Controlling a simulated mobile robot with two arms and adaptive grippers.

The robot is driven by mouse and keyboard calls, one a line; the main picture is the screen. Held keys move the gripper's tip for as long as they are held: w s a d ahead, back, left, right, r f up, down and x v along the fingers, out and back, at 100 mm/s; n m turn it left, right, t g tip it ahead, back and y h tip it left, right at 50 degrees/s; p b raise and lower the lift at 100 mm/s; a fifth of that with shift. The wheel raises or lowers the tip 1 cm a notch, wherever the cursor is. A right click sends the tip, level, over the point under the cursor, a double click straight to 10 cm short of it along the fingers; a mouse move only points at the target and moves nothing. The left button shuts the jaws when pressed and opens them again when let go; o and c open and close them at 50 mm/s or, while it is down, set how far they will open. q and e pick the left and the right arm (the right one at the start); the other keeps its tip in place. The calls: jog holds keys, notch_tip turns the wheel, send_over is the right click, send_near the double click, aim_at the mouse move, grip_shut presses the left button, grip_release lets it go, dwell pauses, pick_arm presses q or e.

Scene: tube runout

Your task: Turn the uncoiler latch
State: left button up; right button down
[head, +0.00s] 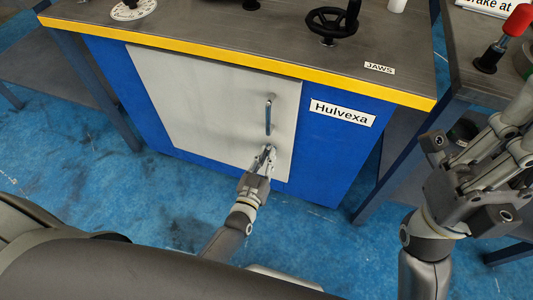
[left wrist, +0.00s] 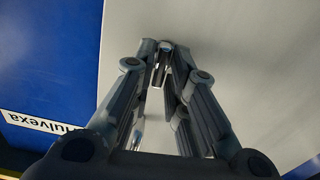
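My left gripper (head: 267,151) is at the lower right of a pale grey door panel, just below an upright bar handle (head: 268,115). In the left wrist view its fingers (left wrist: 165,52) are drawn close together at the panel. A small shiny piece shows between the fingertips. I cannot tell whether it is the uncoiler latch or whether the fingers grip it. No latch shows clearly elsewhere. My right gripper is raised at the right of the head view. Its fingertips are cut off by the edge or unclear, and it is clear of the cabinet.
The blue cabinet (head: 318,150) carries a "Hulvexa" label (head: 342,113) and a yellow-edged top with a black handwheel (head: 332,22) and a dial (head: 130,10). A second bench with a red-knobbed lever (head: 517,18) stands at the right. Blue floor is open in front.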

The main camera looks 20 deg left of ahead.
pick_arm(q)
jog(key=shift+o, duration=1.2)
jog(key=shift+f, duration=0.15)
jog(key=shift+s, duration=0.1)
jog(key=s+p, duration=0.2)
jog(key=s, duration=0.3)
jog(key=shift+s+a, duration=0.1)
jog(key=shift+s, duration=0.3)
jog(key=s, duration=1.2)
jog(key=shift+a, duration=0.2)
